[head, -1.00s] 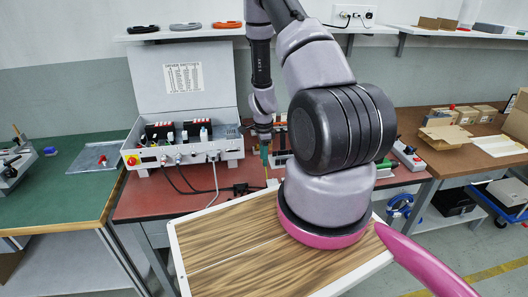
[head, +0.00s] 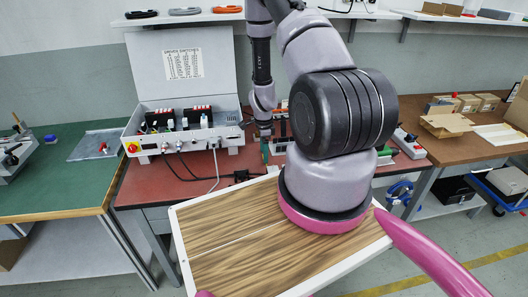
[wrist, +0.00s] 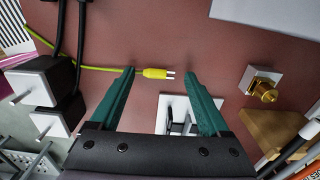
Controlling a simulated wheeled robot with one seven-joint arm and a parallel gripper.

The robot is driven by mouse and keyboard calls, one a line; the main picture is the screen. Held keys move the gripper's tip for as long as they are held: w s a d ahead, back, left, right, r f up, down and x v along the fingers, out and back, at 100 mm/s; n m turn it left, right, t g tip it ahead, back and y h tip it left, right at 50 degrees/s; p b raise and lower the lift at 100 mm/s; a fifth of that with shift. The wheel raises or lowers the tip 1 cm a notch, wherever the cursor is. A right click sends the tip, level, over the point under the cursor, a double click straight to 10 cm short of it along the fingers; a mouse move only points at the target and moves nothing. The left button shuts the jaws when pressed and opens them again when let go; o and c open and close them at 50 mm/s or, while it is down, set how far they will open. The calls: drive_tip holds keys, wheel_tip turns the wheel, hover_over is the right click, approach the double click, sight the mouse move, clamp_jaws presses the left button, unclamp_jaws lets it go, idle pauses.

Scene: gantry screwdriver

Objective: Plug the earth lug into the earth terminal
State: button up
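The earth terminal appears to be the brass stud (wrist: 264,90) on a pale block, right of my gripper. In the head view my gripper (head: 265,151) is small, over the red-brown bench, and the lug cannot be made out.
Black plugs (wrist: 38,82) and cables lie left of my gripper. The grey switch box (head: 183,133) stands left on the bench (head: 165,186).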

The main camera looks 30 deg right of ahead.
wheel_tip(320, 180, up, 11)
idle(0.7)
drive_tip(key=s+a+r+n+t+y, duration=0.1)
drive_tip(key=a+r+n, duration=0.2)
drive_tip(key=r, duration=0.6)
drive_tip(key=a+r+n+t, duration=0.1)
drive_tip(key=a+r+n, duration=0.1)
drive_tip(key=r, duration=0.7)
drive_tip(key=s+a+r+n+t+y, duration=0.1)
drive_tip(key=a+r+n+t, duration=0.15)
drive_tip(key=r, duration=0.65)
drive_tip(key=s+a+r+n+t, duration=0.1)
drive_tip(key=s+a+r+n, duration=0.1)
drive_tip(key=s+r+n, duration=0.3)
drive_tip(key=s+a+r+n+t, duration=0.1)
drive_tip(key=s+a+r+n, duration=0.2)
drive_tip(key=s+r, duration=0.9)
drive_tip(key=shift+s+a+n+t, duration=0.25)
drive_tip(key=shift+s+n+t, duration=0.1)
drive_tip(key=shift+s+n, duration=0.45)
drive_tip(key=shift+w+r, duration=0.1)
